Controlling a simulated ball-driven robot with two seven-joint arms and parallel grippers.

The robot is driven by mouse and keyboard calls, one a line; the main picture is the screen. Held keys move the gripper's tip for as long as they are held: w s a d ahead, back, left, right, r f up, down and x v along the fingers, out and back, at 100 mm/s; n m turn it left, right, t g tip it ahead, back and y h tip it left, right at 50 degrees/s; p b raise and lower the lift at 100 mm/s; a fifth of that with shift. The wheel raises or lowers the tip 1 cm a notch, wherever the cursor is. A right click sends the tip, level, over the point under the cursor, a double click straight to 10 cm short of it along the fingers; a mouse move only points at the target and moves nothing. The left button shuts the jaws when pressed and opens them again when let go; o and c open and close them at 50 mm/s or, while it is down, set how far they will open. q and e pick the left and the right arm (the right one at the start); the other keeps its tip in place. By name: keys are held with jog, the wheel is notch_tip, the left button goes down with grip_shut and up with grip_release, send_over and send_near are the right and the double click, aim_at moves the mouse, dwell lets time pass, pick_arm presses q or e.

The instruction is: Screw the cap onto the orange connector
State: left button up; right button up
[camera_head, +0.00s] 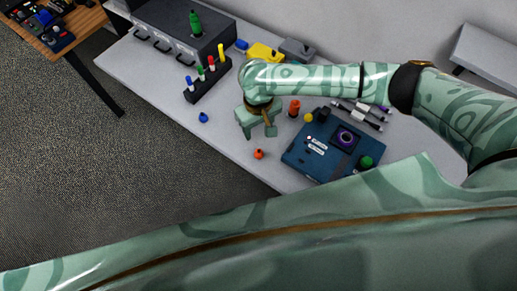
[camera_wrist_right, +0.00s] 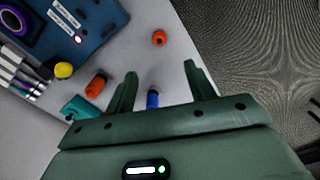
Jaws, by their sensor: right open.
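The orange connector (camera_head: 294,108) is a short cylinder on the table, right of my right gripper (camera_head: 257,130) in the head view. In the right wrist view the connector (camera_wrist_right: 96,85) lies left of the fingers. A small round orange piece, which looks like the cap (camera_head: 258,154), sits near the table's front edge. In the wrist view the cap (camera_wrist_right: 159,38) is beyond the fingertips. My right gripper (camera_wrist_right: 161,72) is open, with no orange part between its fingers. A blue cylinder (camera_wrist_right: 152,99) shows between the fingers, seemingly below them. My left gripper is not in view.
A dark blue box (camera_head: 318,163) with a round socket and green knob stands right of the gripper. A yellow piece (camera_head: 308,117) is beside it. A black rack (camera_head: 207,80) of coloured connectors and a blue piece (camera_head: 203,117) are left. The table's front edge is close to the cap.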

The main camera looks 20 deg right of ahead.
aim_at(259, 150)
pick_arm(q)
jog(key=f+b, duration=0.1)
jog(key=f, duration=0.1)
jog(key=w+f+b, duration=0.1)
jog(key=b, duration=0.1)
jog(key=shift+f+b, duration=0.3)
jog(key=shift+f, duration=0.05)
pick_arm(e)
notch_tip(259, 150, down, 11)
notch_tip(259, 150, down, 5)
jog(key=shift+f+b, duration=0.15)
jog(key=shift+b, duration=0.95)
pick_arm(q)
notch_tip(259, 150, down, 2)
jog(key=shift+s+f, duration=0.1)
pick_arm(e)
jog(key=c, duration=1)
